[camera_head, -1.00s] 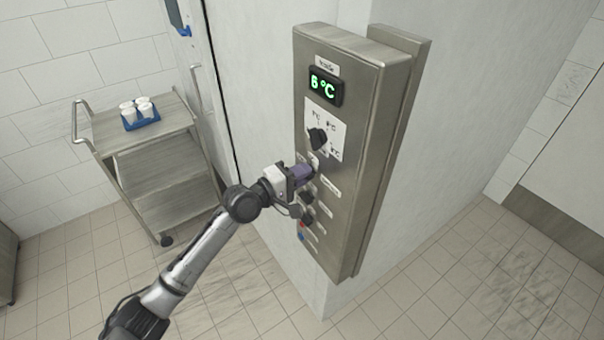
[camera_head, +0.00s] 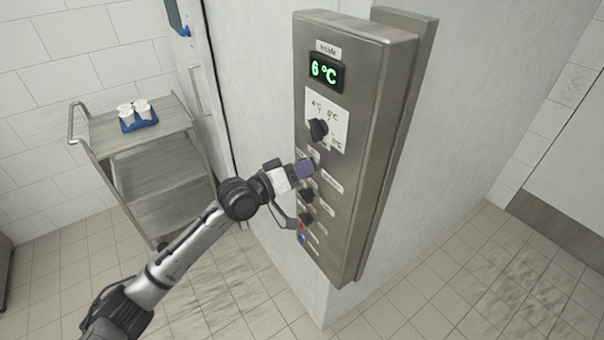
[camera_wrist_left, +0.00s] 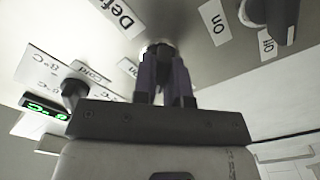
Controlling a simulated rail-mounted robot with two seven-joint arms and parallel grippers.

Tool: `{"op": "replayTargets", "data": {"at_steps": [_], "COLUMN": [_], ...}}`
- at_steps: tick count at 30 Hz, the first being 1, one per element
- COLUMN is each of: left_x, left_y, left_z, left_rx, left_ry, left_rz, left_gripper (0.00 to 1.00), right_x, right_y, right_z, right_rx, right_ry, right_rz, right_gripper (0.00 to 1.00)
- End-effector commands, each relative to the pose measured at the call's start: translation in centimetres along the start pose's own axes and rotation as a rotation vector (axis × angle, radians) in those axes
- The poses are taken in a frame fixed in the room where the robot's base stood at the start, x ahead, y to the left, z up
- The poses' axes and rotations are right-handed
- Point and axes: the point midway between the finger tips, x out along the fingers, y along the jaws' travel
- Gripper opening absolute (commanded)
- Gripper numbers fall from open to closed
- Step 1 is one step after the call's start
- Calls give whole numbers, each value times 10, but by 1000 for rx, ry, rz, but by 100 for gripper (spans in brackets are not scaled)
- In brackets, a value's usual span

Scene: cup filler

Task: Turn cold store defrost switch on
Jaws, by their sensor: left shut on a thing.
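The steel control panel (camera_head: 345,200) is mounted on the corner of a pale wall. My left gripper (camera_head: 308,168) is against its front, below the temperature dial. In the left wrist view, the purple fingers (camera_wrist_left: 165,75) are closed around a small dark switch knob (camera_wrist_left: 157,50) on a round metal base. A partly visible label starting "Def" (camera_wrist_left: 115,15) is beside it. The fingers hide most of the knob, so I cannot tell its exact setting. My right gripper is not in view.
A green display (camera_head: 326,72) reads 6 °C above a black temperature dial (camera_head: 318,129). More black knobs (camera_head: 306,217) sit below the gripper. A steel trolley (camera_head: 160,180) with a blue tray of white cups (camera_head: 138,113) stands left. The floor around is clear.

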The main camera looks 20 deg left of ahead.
Motion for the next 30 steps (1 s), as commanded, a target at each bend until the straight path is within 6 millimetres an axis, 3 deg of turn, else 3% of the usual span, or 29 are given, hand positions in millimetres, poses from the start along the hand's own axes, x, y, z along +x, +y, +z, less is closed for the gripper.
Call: {"op": "replayTargets", "data": {"at_steps": [15, 30], "left_x": [0, 0], "left_y": [-1, 0], "left_z": [0, 0], "left_rx": [472, 727], "left_ry": [-1, -1], "left_rz": [-1, 0], "left_gripper": [0, 0], "right_x": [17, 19], "right_y": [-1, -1], "right_z": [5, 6], "right_rx": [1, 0], "right_ry": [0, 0], "right_rz": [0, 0], "right_gripper": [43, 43]}}
